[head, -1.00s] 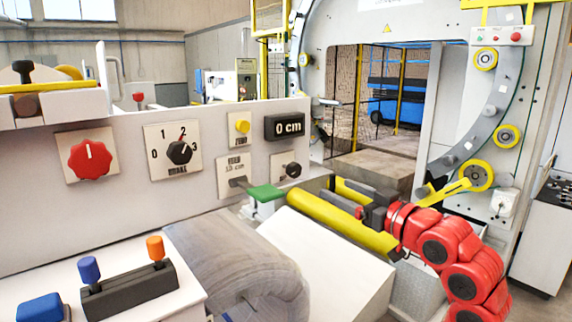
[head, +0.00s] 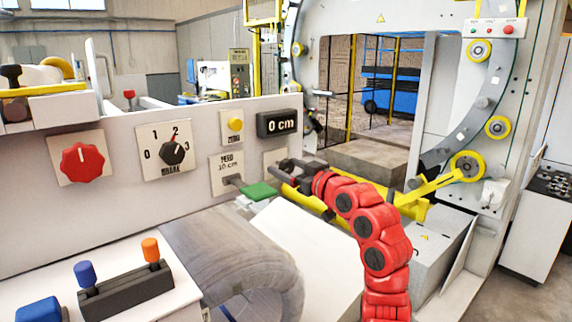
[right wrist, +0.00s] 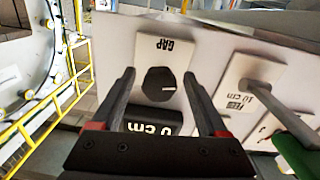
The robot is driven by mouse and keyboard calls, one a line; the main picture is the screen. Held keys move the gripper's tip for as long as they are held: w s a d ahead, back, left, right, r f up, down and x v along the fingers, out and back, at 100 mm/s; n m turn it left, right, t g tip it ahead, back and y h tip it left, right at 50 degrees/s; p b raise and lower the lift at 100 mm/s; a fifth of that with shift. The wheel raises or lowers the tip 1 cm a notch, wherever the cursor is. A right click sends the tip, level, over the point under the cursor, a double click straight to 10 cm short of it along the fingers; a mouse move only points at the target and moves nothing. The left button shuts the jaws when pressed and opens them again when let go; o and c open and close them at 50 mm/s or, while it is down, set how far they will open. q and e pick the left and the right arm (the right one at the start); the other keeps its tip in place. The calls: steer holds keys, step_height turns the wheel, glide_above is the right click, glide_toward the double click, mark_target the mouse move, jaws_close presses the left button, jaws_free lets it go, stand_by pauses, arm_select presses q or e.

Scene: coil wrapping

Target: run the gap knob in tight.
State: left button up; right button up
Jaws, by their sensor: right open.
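The gap knob (right wrist: 158,84) is black, on a pale plate marked GAP (right wrist: 180,50), upside down in the right wrist view. A short pale mark shows on its face. In the head view the gap plate (head: 269,158) is partly covered by my right gripper, and its knob is hidden there. My right gripper (head: 281,170) is at the right end of the panel. It is open, and its fingers (right wrist: 159,75) appear on either side of the knob in the right wrist view, with gaps visible. I cannot tell how deep they reach. My left gripper is out of view.
The panel also holds a 0 cm display (head: 279,123), a yellow button (head: 235,124), a feed lever with a green handle (head: 258,192), a brake selector (head: 172,153) and a red knob (head: 82,162). A yellow bar (head: 428,188) lies right of my gripper.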

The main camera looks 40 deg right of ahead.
steer(key=shift+w, duration=0.35)
jaws_close()
steer(key=shift+f, duration=0.1)
